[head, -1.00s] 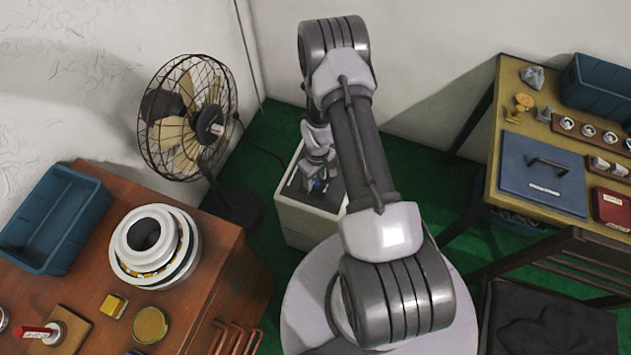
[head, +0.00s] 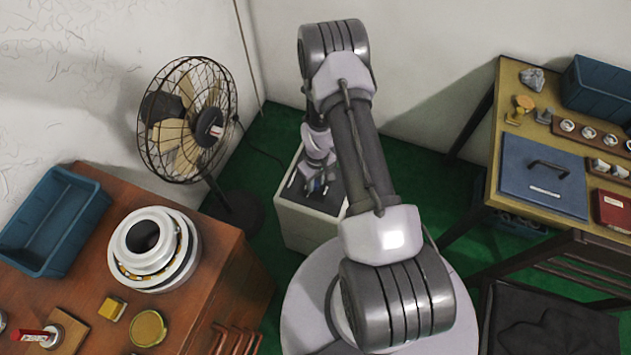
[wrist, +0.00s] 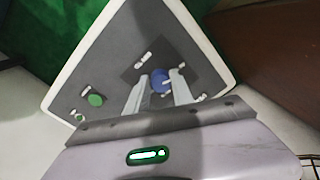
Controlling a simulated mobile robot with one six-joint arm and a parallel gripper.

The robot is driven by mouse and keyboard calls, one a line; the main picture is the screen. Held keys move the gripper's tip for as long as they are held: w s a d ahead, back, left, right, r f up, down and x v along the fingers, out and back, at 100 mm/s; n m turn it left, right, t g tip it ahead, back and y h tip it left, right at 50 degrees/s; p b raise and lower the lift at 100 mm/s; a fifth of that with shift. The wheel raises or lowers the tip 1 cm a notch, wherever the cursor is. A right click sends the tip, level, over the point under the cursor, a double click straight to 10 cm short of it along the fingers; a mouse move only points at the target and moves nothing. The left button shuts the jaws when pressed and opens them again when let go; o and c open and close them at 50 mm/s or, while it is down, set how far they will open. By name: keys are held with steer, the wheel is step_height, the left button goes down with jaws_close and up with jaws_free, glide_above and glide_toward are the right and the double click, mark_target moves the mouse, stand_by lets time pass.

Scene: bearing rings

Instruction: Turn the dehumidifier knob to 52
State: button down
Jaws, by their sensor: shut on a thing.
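The dehumidifier (head: 293,224) is a pale box with a dark top panel, standing on the green floor beyond my arm. In the wrist view its dark panel (wrist: 120,62) fills the middle, set at an angle. The round blue knob (wrist: 160,78) sits between the two fingers of my gripper (wrist: 159,82), which is shut on it. In the head view my gripper (head: 318,184) is low over the panel and mostly covers the knob. A small white mark lies beyond the knob. I cannot read any scale or number.
A green button (wrist: 95,100) sits on the panel left of my gripper. A caged fan (head: 188,120) stands left of the dehumidifier. A wooden cabinet (head: 225,290) with a large bearing ring (head: 180,275) is at left; a table with a blue case (head: 520,180) is at right.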

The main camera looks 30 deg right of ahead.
mark_target(317, 184)
steer(key=m, duration=0.4)
steer(key=shift+m+b, duration=0.4)
steer(key=shift+a+m, duration=0.1)
steer(key=shift+m, duration=2)
steer(key=c, duration=1.1)
jaws_free()
step_height(317, 184, up, 17)
steer(key=p, duration=0.6)
steer(key=shift+s+d+r+p, duration=0.2)
steer(key=shift+d+p, duration=0.05)
steer(key=shift+p, duration=0.05)
